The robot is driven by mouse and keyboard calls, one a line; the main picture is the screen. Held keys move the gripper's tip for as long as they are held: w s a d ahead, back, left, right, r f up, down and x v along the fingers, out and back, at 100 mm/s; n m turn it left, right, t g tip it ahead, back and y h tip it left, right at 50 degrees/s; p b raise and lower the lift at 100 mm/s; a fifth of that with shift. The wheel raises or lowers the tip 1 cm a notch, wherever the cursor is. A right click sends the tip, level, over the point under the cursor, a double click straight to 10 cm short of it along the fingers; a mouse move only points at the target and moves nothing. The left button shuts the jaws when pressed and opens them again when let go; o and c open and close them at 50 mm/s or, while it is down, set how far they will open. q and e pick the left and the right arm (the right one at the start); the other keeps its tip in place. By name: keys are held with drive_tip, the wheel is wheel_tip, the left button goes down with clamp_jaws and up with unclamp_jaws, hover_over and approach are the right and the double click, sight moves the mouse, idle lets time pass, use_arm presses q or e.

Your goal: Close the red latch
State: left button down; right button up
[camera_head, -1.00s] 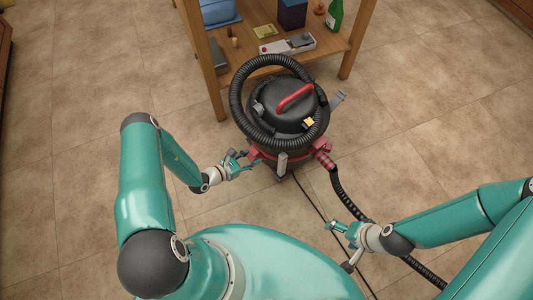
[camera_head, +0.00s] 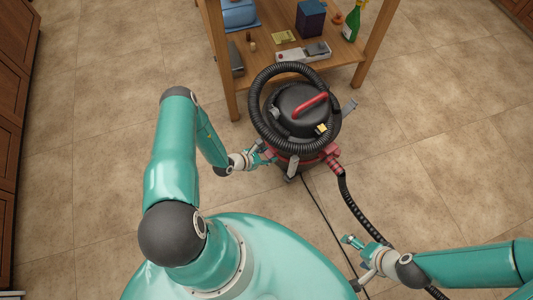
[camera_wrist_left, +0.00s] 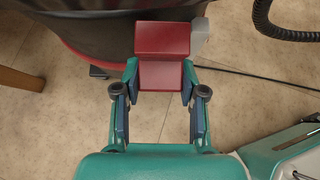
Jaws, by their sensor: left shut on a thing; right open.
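The vacuum cleaner (camera_head: 297,105) is a dark drum with a red handle and a black hose coiled around its top. In the left wrist view a dark red latch (camera_wrist_left: 162,40) juts from the red-rimmed drum (camera_wrist_left: 90,30). My left gripper (camera_head: 268,155) is at the drum's left front side, where it partly hides the latch. In the left wrist view its fingertips (camera_wrist_left: 160,75) lie on both sides of the latch's lower block, shut on it. My right gripper (camera_head: 350,240) is open and empty, low over the floor, apart from the vacuum.
A wooden shelf table (camera_head: 265,62) stands behind the vacuum, with a green bottle (camera_head: 353,24) and boxes on it. The black hose (camera_head: 358,212) and a thin cable (camera_head: 325,218) run along the floor near my right gripper. Wooden cabinets (camera_head: 15,120) line the left edge. The tiled floor is otherwise clear.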

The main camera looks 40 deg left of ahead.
use_arm(q)
drive_tip(key=shift+w+a+r, duration=0.1)
drive_tip(key=shift+w+r, duration=0.05)
idle(0.7)
drive_tip(key=c, duration=1.1)
unclamp_jaws()
drive_tip(key=o, duration=0.5)
drive_tip(key=shift+c, duration=0.2)
drive_tip(key=shift+s, duration=0.3)
drive_tip(key=shift+s+a+r, duration=0.1)
drive_tip(key=shift+s+r, duration=0.05)
drive_tip(key=shift+s, duration=0.1)
drive_tip(key=v, duration=1.1)
